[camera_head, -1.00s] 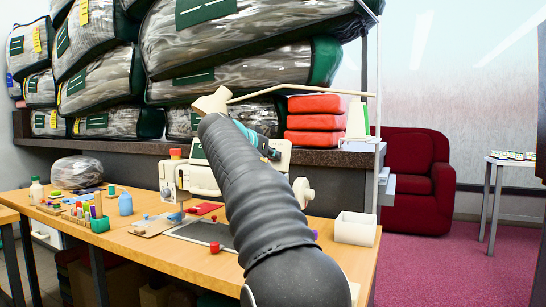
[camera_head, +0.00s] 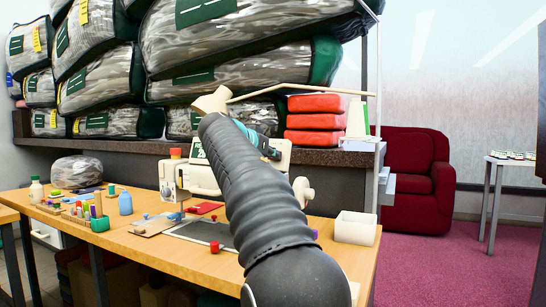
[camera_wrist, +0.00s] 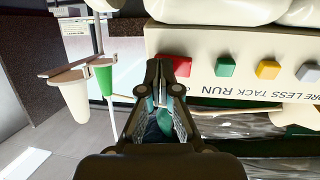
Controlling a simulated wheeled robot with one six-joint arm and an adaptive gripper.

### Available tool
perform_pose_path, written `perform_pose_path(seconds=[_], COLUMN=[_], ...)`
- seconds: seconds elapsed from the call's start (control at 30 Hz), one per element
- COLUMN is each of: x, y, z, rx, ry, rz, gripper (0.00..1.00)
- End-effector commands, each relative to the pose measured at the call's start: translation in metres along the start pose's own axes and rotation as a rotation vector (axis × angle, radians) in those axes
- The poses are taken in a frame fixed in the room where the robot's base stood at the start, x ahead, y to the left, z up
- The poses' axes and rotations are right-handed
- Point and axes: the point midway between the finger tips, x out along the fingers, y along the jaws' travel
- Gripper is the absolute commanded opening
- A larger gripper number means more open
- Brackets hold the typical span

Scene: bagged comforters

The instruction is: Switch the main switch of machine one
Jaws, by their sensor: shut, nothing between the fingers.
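A cream sewing machine (camera_head: 200,178) stands on the wooden table, partly hidden behind my arm. In the wrist view, a cream panel (camera_wrist: 230,95) carries a row of coloured buttons: red (camera_wrist: 180,66), green (camera_wrist: 226,67), yellow (camera_wrist: 267,69) and grey (camera_wrist: 308,73). Lettering including "TACK RUN" appears inverted below them. My gripper (camera_wrist: 161,72) is shut and empty, its tips at the panel's left end, just left of the red button. I cannot tell whether they touch the panel. My arm hides most of the gripper in the head view. I cannot tell which control is the main switch.
The table (camera_head: 110,235) holds thread spools, bottles and a white open box (camera_head: 355,228) on the right. Behind, a dark shelf carries bagged comforters (camera_head: 240,70) and stacked red cushions (camera_head: 314,122). A red armchair (camera_head: 410,180) stands right, with open floor in front.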

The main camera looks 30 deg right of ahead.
Motion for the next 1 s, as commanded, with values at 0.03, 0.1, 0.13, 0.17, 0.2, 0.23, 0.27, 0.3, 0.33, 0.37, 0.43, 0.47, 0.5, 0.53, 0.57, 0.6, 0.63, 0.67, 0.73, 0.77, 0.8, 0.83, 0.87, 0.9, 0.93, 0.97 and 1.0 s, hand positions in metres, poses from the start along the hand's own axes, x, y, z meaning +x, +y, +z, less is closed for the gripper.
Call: perform_pose_path(seconds=[0.03, 0.1, 0.13, 0.17, 0.2, 0.23, 0.27, 0.3, 0.33, 0.37, 0.43, 0.47, 0.5, 0.53, 0.57, 0.6, 0.63, 0.67, 0.73, 0.77, 0.8, 0.83, 0.87, 0.9, 0.93, 0.97, 1.0], x=[0.0, 0.0, 0.0, 0.0, 0.0, 0.0, 0.0, 0.0, 0.0, 0.0, 0.0, 0.0, -0.001, -0.002, -0.003, -0.005, -0.007, -0.009, -0.015, -0.018, -0.021, -0.024, -0.026, -0.029, -0.032, -0.034, -0.038], y=[0.0, 0.0, 0.0, 0.0, 0.0, 0.0, 0.0, 0.0, 0.0, 0.0, 0.0, 0.0, 0.0, 0.0, 0.0, 0.0, 0.0, 0.0, 0.0, 0.0, 0.0, 0.0, 0.0, 0.0, -0.001, -0.001, -0.001], z=[0.0, 0.0, 0.0, 0.0, 0.0, 0.0, 0.0, 0.0, 0.0, 0.0, 0.0, 0.0, 0.0, 0.0, 0.0, 0.0, 0.0, 0.0, 0.0, 0.0, 0.0, 0.0, 0.0, 0.0, 0.0, 0.0, 0.0], rx=[0.0, 0.0, 0.0, 0.0, 0.0, 0.0, 0.0, 0.0, 0.0, 0.0, 0.0, 0.0, 0.0, 0.0, 0.0, 0.0, 0.0, 0.001, 0.001, 0.001, 0.001, 0.001, 0.001, 0.0, 0.0, 0.0, 0.0], ry=[0.0, 0.0, 0.0, 0.0, 0.0, 0.0, 0.0, 0.0, 0.0, 0.0, 0.0, 0.0, 0.0, 0.0, 0.0, 0.001, 0.001, 0.001, 0.002, 0.001, 0.001, 0.001, 0.001, 0.001, 0.001, 0.0, 0.0], rz=[0.0, 0.0, 0.0, 0.0, 0.0, 0.0, 0.0, 0.0, 0.0, 0.0, 0.0, 0.0, 0.0, 0.0, 0.0, 0.0, -0.001, -0.001, -0.002, -0.002, -0.002, -0.002, -0.002, -0.002, -0.002, -0.002, -0.002], gripper=[0.0, 0.0, 0.0, 0.0, 0.0, 0.0, 0.0, 0.0, 0.0, 0.0, 0.0, 0.0, 0.0, 0.0, 0.0, 0.0, 0.0, 0.0, 0.0, 0.0, 0.0, 0.0, 0.0, 0.0, 0.0, 0.0, 0.0])
